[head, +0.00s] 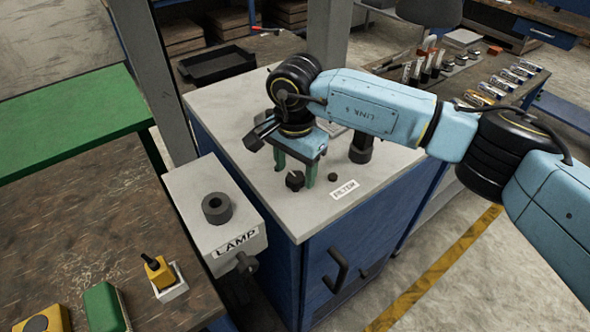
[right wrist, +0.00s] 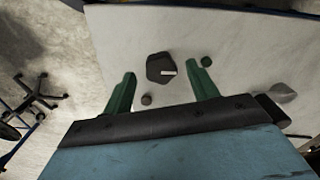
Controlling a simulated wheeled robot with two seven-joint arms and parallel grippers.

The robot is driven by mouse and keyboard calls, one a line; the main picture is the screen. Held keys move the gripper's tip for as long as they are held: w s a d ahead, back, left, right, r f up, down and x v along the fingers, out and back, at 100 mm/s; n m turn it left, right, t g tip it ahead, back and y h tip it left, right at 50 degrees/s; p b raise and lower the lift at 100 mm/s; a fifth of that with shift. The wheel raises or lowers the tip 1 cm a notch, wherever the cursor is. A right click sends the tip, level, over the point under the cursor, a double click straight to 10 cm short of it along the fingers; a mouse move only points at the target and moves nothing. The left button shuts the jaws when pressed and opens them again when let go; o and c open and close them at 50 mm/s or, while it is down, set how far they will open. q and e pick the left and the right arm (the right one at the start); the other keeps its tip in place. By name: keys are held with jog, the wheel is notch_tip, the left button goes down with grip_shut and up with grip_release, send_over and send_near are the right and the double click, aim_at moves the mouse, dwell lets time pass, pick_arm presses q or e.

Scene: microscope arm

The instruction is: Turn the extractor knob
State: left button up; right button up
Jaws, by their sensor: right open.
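A dark faceted knob (head: 294,180) stands on the pale top of the blue cabinet, beside the gripper's fingers. In the right wrist view this knob (right wrist: 154,69) has a white pointer mark and lies between and beyond the fingertips. No label reading "extractor" shows, so I cannot confirm that it is the extractor knob. My right gripper (head: 296,172) points down over the cabinet top with its green fingers apart and nothing held. Whether a finger touches the knob is unclear. My left gripper is out of view.
A small dark button (head: 333,177) and a FILTER label (head: 344,189) sit to the right of the knob. A grey LAMP box (head: 212,232) stands at the cabinet's left. A yellow-based switch (head: 159,271) is on the workbench. The cabinet top's front edge is close by.

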jog(key=shift+f, duration=0.8)
jog(key=c, duration=1)
